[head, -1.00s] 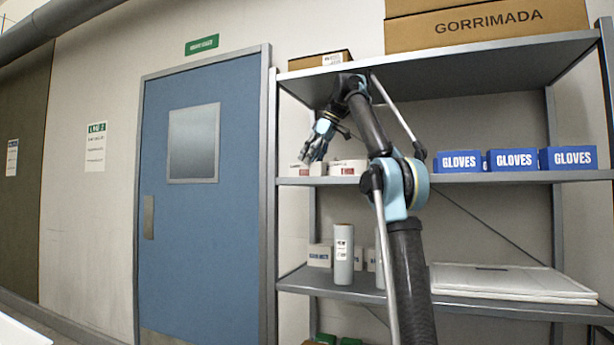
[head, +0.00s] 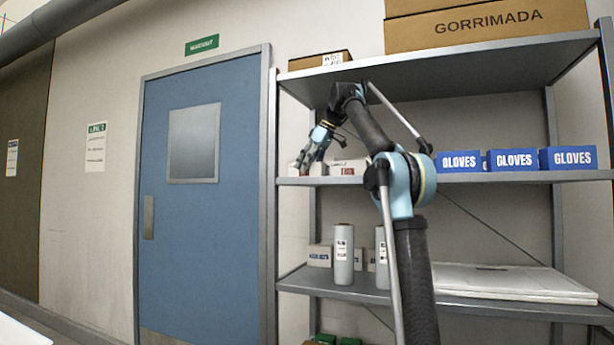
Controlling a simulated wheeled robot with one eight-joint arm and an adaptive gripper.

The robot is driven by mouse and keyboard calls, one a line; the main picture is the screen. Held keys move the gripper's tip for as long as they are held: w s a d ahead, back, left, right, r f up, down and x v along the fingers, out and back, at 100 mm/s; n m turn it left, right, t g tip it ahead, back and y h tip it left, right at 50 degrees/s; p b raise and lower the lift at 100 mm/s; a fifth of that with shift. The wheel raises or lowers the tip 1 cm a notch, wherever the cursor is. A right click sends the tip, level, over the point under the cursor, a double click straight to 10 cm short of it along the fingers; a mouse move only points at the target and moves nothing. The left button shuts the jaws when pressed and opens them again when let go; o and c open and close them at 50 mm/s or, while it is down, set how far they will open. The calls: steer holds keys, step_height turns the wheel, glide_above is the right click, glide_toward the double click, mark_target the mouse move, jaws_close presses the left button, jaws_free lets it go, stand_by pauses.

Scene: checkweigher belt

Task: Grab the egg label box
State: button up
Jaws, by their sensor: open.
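No lettering that I can read names an egg label box. Small white boxes stand at the left end of the middle shelf; one white box (head: 349,168) there shows red lettering too blurred to read. On the lower shelf, a small pale box (head: 319,256) has dark blurred print. My gripper (head: 303,168) is open, with its fingers pointing down at the left end of the middle shelf, in front of or among the white boxes. Its fingers partly hide them, and I cannot tell whether it touches one.
Blue glove boxes (head: 513,160) stand at the right of the middle shelf (head: 480,178). Grey rolls (head: 344,262) and flat white sheets (head: 510,281) are on the lower shelf. Cardboard boxes (head: 470,30) sit on top. A blue door (head: 200,240) is at left.

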steer(key=shift+f, duration=0.15)
steer(key=shift+c, duration=0.3)
steer(key=c, duration=1.3)
